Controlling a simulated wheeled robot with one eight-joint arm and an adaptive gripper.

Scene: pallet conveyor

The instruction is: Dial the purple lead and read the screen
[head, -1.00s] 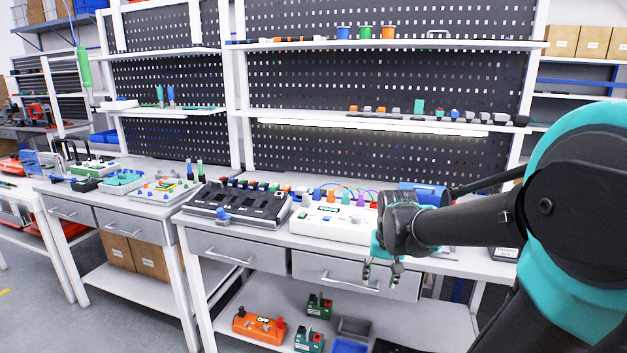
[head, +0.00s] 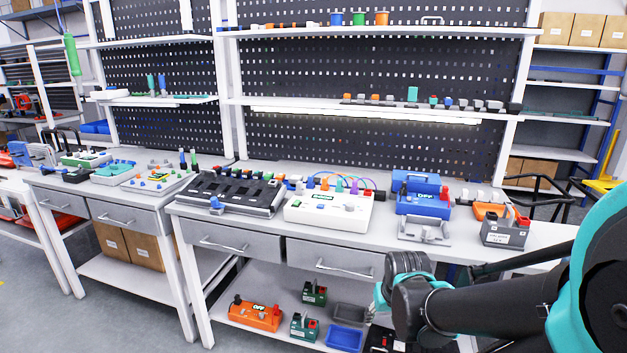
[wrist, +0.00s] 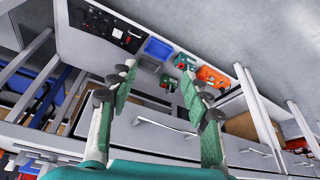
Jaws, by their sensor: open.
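A white box (head: 300,213) with a small green screen (head: 323,196) stands on the bench. Coloured plugs line its back edge, and leads in several colours loop from it. A purple plug (head: 354,188) is among them. A grey knob (head: 350,208) sits on its top at the right. The screen's text is too small to read. My gripper (wrist: 160,82) is open and empty in the wrist view, its fingers apart above the lower shelf and drawer fronts. In the head view my wrist is in front of the bench, below and right of the white box; the fingers are barely visible.
A black tray device (head: 235,193) stands left of the white box. A blue case (head: 424,205) and grey stand are to its right, then a dark grey box (head: 505,232). An orange box (head: 254,315) and blue bin (head: 345,338) lie on the lower shelf.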

